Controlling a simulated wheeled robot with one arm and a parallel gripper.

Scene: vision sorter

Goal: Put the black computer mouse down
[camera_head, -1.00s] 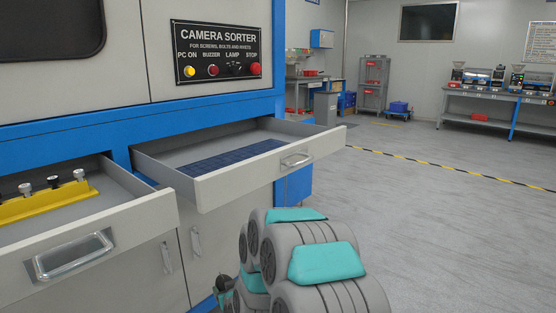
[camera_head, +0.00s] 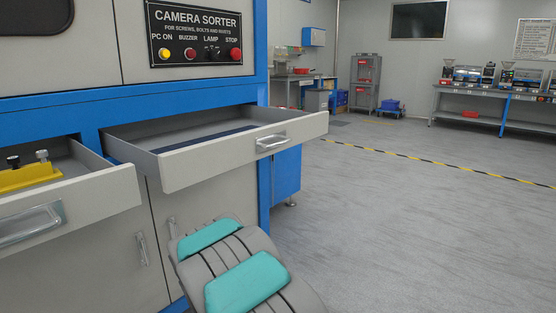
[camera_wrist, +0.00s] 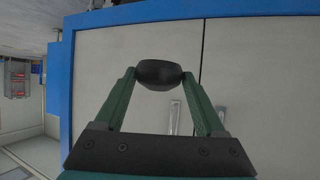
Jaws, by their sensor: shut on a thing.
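The black computer mouse (camera_wrist: 160,74) shows in the wrist view, held between the fingertips of my gripper (camera_wrist: 160,80). The gripper's two green fingers are shut on its sides. Behind the mouse are the grey cabinet doors of the sorter, and nothing is seen touching it from below. In the head view the mouse and the fingers are not visible; only my grey and teal arm links show at the bottom centre.
The camera sorter has an open drawer (camera_head: 240,150) with a dark blue mat (camera_head: 205,139) inside. A second open drawer (camera_head: 90,198) at left holds a yellow fixture (camera_head: 30,177). Open grey floor (camera_head: 400,220) lies to the right. A workbench (camera_head: 490,95) stands far back.

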